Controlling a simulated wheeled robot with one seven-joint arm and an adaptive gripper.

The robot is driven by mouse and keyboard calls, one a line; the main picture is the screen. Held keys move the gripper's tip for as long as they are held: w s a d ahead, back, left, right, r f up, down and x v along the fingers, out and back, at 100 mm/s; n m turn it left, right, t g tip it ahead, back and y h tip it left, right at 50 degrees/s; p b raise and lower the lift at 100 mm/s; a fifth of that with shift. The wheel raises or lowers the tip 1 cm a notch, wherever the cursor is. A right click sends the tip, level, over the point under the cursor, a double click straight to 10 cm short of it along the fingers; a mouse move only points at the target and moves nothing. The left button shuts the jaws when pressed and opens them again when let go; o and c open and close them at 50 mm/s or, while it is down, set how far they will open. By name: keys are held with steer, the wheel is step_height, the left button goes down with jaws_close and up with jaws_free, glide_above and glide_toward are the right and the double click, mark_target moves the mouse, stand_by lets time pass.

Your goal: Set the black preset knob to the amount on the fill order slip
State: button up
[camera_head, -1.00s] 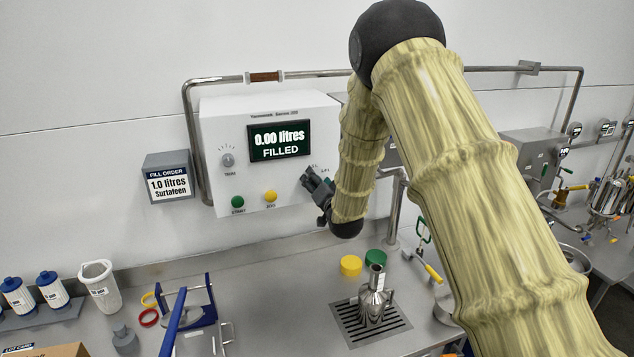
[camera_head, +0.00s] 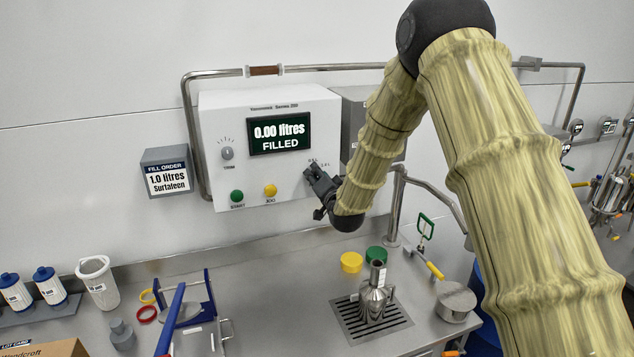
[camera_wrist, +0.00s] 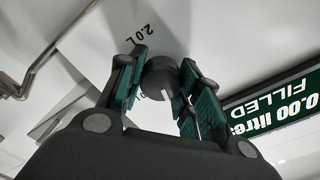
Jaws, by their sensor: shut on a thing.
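The fill order slip (camera_head: 167,181) hangs on the wall left of the white control box (camera_head: 225,105) and reads 1.0 litres Surtafeen. The box display (camera_head: 280,134) reads 0.00 litres FILLED. My gripper (camera_head: 312,172) is at the lower right of the box front. In the wrist view my gripper (camera_wrist: 170,90) is shut on the round black preset knob (camera_wrist: 160,76), with green finger pads on either side of it. A white pointer line shows on the knob; other marks are mostly hidden by the fingers.
A grey trim knob (camera_head: 227,153), a green button (camera_head: 237,196) and a yellow button (camera_head: 270,190) are also on the box. A metal can (camera_head: 373,300) stands on the drain grate below. A pipe (camera_head: 190,130) runs around the box.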

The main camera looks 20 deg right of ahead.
steer(key=m+b, duration=0.5)
steer(key=b, duration=0.2)
steer(key=shift+d+f+m, duration=0.15)
steer(key=shift+f+m, duration=0.25)
steer(key=m+b, duration=0.3)
steer(key=shift+b, duration=0.35)
steer(key=shift+r+m+b, duration=0.1)
steer(key=shift+m+b, duration=0.25)
steer(key=shift+m, duration=0.05)
steer(key=shift+r, duration=0.1)
steer(key=o, duration=1)
steer(key=shift+o, duration=0.2)
